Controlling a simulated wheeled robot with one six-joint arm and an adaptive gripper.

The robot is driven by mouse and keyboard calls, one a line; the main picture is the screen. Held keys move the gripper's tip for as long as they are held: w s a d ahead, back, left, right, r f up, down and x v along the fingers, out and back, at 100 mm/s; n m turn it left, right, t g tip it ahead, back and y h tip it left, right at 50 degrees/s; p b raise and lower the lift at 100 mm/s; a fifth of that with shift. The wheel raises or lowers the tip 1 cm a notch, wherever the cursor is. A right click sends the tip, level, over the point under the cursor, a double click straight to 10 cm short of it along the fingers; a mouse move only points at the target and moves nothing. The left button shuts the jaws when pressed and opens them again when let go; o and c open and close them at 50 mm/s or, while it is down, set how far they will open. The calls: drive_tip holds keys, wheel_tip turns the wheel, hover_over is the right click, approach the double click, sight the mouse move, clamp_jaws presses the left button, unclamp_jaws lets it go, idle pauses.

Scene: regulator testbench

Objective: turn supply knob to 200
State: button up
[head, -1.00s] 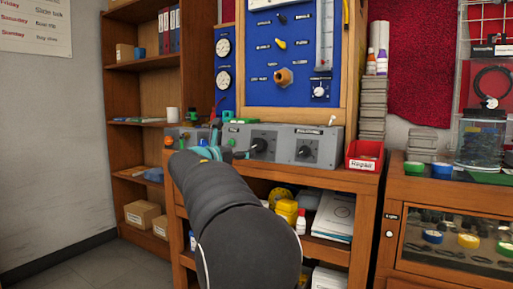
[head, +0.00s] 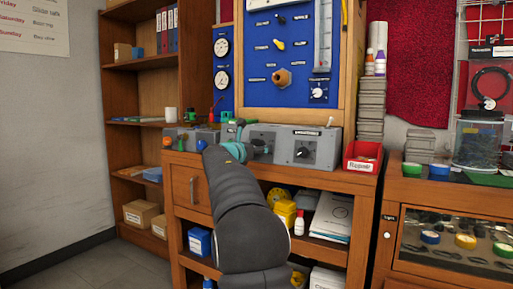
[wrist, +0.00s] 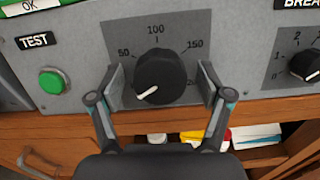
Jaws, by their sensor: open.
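The supply knob (wrist: 160,78) is a round black dial on a grey panel face, with 50, 100 and 150 printed around it in the wrist view. Its white pointer line points to the lower left, below the 50. My gripper (wrist: 161,84) is open, with one finger on each side of the knob. Whether the fingers touch the knob is hard to tell. The right finger hides most of the mark at the lower right of the scale. In the head view my gripper and arm partly cover this part of the grey panel (head: 262,131).
A green button (wrist: 52,80) under a TEST label is left of the knob. Another black knob (wrist: 304,65) is on the right; it also shows in the head view (head: 303,152). A red bin (head: 362,157) stands at the bench's right end. Shelves are below.

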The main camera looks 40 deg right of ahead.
drive_tip(key=c, duration=1.2)
drive_tip(key=shift+o, duration=0.2)
